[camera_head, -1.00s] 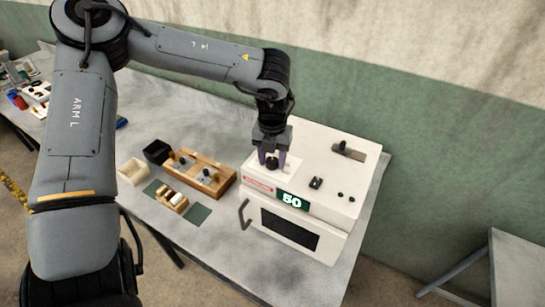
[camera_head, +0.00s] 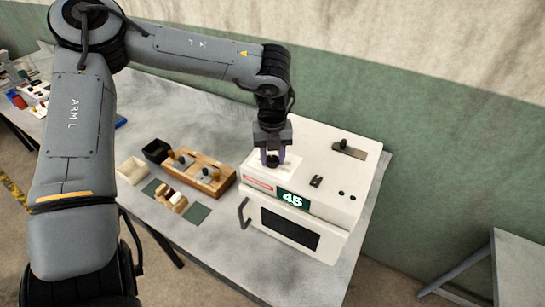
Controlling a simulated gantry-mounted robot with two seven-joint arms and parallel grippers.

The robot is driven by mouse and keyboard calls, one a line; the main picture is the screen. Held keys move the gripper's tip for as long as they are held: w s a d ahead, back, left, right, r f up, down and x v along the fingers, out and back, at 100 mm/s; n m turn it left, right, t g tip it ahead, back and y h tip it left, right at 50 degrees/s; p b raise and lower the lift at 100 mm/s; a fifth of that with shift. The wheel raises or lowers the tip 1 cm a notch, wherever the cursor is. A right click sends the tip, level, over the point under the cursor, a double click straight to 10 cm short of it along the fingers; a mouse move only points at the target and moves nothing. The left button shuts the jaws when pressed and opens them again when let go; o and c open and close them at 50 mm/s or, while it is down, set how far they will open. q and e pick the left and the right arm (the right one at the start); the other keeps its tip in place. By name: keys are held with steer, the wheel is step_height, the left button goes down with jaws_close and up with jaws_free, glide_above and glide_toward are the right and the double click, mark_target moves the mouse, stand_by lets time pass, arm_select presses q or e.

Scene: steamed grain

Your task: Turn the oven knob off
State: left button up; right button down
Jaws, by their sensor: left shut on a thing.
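The white oven (camera_head: 335,208) stands on the grey table, with a dark door window and a handle on its front. Its green display (camera_head: 292,200) reads 45. My left gripper (camera_head: 272,161) points down over the top left of the oven and is shut on the dark oven knob (camera_head: 271,163). The fingers partly hide the knob, so its pointer and marks cannot be made out. My right gripper is not in view.
A black switch (camera_head: 316,181) and small black buttons (camera_head: 346,194) are on the oven top, with a metal plate and knob (camera_head: 349,149) behind. Left of the oven are a wooden block (camera_head: 208,182), a black box (camera_head: 156,150) and a cream box (camera_head: 131,171).

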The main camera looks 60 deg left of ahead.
mark_target(272, 158)
arm_select(q)
steer(key=n+b, duration=0.1)
steer(key=n, duration=0.3)
steer(key=shift+n, duration=0.3)
steer(key=shift+n+b, duration=0.4)
steer(key=shift+n, duration=1.2)
steer(key=o, duration=1.1)
steer(key=shift+c, duration=0.2)
steer(key=shift+r, duration=0.15)
step_height(272, 158, up, 11)
steer(key=shift+f+p, duration=0.2)
steer(key=shift+p, duration=0.1)
steer(key=shift+s, duration=0.1)
